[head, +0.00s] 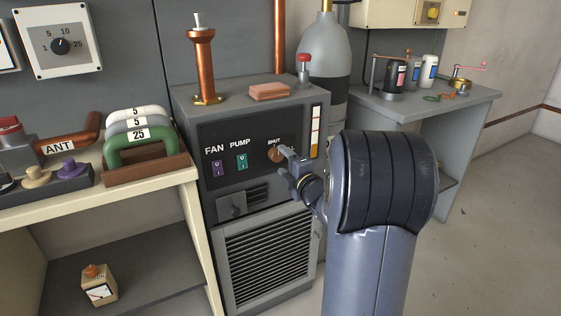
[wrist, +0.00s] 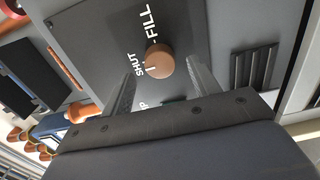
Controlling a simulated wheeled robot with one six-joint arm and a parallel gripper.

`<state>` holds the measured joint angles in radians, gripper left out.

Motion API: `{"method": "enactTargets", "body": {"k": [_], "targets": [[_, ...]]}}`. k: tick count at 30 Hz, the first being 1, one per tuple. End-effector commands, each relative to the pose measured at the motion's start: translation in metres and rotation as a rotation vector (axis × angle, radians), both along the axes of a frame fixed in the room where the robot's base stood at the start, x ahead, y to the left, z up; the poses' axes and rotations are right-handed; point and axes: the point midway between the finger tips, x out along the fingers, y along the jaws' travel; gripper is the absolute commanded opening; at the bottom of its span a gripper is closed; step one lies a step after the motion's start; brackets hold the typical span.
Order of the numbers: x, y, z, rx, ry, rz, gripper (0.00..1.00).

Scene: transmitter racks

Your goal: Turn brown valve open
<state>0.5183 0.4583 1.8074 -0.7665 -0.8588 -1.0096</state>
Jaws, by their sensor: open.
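The brown valve (head: 274,156) is a small round knob on the dark front panel of the grey cabinet. In the wrist view the brown valve (wrist: 159,60) sits beside the labels SHUT and FILL, and a light mark on it lies on the side near SHUT. My gripper (head: 286,157) is at the panel, just right of the valve in the head view. In the wrist view my gripper (wrist: 160,72) is open, with one finger on each side of the valve. I cannot tell if the fingers touch it. Part of the valve's right side is hidden in the head view.
FAN (head: 218,167) and PUMP (head: 242,161) switches sit left of the valve on the same panel. A copper column (head: 203,65), a brick-like block (head: 269,91) and a red-topped part (head: 304,68) stand on the cabinet. A bench (head: 180,180) is at left, another table (head: 430,108) at right.

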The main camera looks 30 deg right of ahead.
Motion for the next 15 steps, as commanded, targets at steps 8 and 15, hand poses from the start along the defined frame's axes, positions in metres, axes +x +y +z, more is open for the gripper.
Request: {"method": "enactTargets", "body": {"k": [8, 15], "targets": [[0.024, 0.001, 0.0, 0.001, 0.0, 0.001, 0.58], [0.026, 0.001, 0.0, 0.001, 0.001, -0.001, 0.58]]}}
